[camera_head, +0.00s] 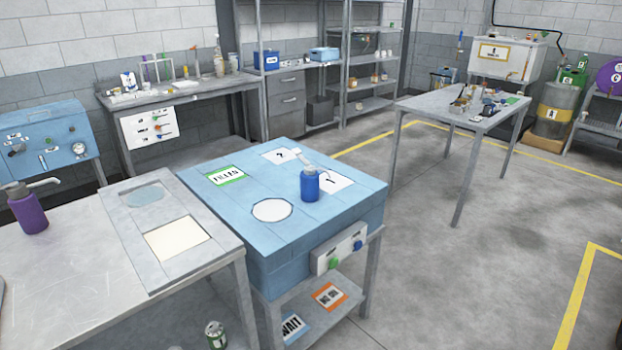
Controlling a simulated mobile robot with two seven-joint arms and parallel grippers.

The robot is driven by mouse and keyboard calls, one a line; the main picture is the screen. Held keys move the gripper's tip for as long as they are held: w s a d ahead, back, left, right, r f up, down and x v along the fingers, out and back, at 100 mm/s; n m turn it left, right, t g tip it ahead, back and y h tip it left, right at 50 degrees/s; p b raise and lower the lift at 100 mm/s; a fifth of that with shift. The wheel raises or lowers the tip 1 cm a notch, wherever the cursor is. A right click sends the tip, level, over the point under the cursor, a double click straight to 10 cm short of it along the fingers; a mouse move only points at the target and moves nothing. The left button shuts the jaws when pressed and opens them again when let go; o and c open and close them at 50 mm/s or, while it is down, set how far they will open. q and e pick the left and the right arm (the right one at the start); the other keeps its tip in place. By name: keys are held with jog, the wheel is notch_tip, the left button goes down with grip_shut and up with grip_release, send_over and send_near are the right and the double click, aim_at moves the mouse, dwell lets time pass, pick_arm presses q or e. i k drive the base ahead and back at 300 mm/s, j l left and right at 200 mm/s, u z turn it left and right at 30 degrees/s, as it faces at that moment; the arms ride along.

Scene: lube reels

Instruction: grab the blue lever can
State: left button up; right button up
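The blue lever can (310,187) stands upright on the blue-topped table (236,218) in the middle of the camera_head view. A pale grey lever or spout piece (317,161) rises at its top. The can is beside the white card marked 1 (337,181) and partly overlaps it in the picture. Neither of my grippers is in view, and nothing holds the can.
A purple pump can (30,210) stands on the grey bench (62,270) at left. The blue table has a white circle (272,210), a FILLED card (225,176) and a front button panel (340,249). Floor right of it is clear.

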aim_at(309, 178)
jog(key=i+l+u, duration=0.1)
jog(key=u, duration=0.8)
jog(key=i+l+u, duration=0.1)
jog(key=l+u, duration=0.55)
jog(key=l, duration=0.15)
jog(key=l+u, duration=0.25)
jog(key=l, duration=0.7)
